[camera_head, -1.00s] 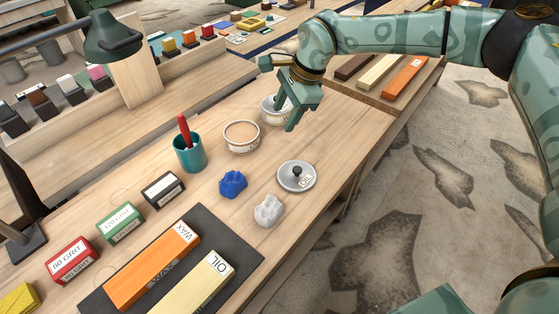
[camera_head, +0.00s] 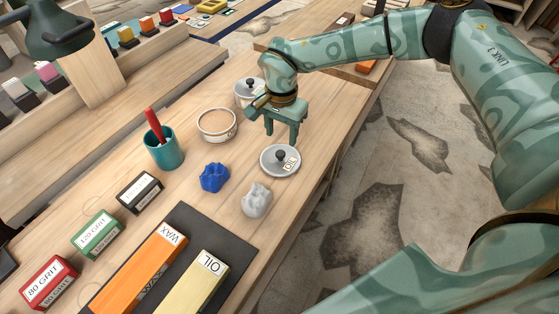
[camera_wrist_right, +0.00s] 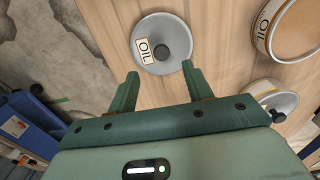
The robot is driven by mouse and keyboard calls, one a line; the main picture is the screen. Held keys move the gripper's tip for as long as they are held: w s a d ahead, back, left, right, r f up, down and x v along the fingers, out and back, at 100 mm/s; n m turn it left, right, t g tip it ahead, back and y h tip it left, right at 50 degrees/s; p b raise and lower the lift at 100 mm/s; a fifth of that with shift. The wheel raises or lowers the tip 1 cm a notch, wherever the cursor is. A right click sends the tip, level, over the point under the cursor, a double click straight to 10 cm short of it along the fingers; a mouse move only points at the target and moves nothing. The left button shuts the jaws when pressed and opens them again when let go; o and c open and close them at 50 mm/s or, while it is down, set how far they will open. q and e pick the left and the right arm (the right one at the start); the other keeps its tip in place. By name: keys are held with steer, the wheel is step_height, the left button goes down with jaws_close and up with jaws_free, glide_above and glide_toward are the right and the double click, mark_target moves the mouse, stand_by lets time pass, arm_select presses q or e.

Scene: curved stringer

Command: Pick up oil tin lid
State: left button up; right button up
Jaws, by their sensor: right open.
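The oil tin lid (camera_head: 281,161) is a grey metal disc with a dark round knob and an OIL label, lying flat on the wooden bench. It also shows in the right wrist view (camera_wrist_right: 173,30), just beyond the fingertips. My right gripper (camera_head: 283,140) is open and empty, its fingers pointing down just above and behind the lid. In the right wrist view the two fingers (camera_wrist_right: 160,76) stand apart with the lid's near edge between and beyond their tips. My left gripper is not in view.
An open tin (camera_head: 217,124) and a lidded tin (camera_head: 249,92) stand behind the lid. A blue lump (camera_head: 214,178) and a white lump (camera_head: 257,199) lie in front. A teal cup (camera_head: 165,150) stands left. The bench edge is close on the right.

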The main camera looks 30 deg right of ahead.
mark_target(281, 153)
step_height(281, 153, down, 3)
steer(key=shift+r, duration=0.1)
steer(key=f+b, duration=0.2)
steer(key=f, duration=0.3)
steer(key=shift+w+f, duration=0.15)
steer(key=shift+w, duration=0.05)
steer(key=c, duration=1.1)
